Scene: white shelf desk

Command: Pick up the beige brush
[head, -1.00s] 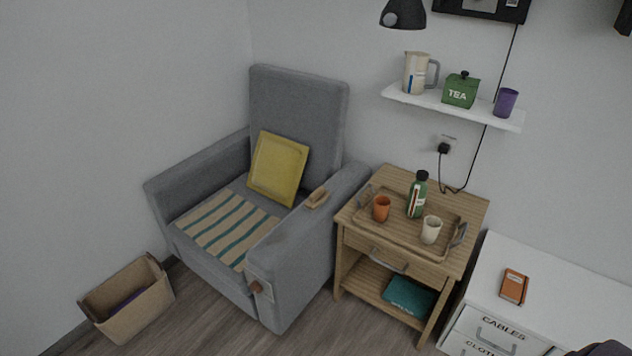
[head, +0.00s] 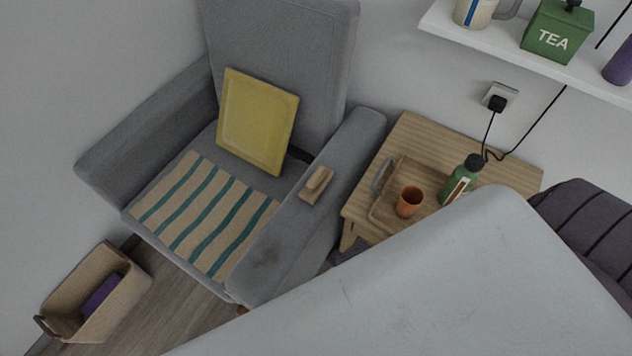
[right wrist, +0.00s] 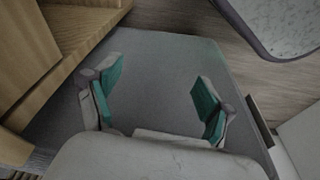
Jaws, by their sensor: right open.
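The beige brush (head: 316,185) lies on the right armrest of the grey armchair (head: 278,48) in the head view. A large pale link of my own arm crosses the lower right of that view and hides what is beneath it. My right gripper (right wrist: 156,98) shows in the right wrist view, open and empty, with teal pads on its two fingers. A plain grey surface lies beyond the fingers. I cannot see the brush in the right wrist view. My left gripper is in neither view.
The wooden side table (head: 440,134) stands right of the armchair, bearing an orange cup (head: 409,202) and a green bottle (head: 462,181). A basket (head: 130,296) stands on the floor. A white shelf (head: 497,54) is above.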

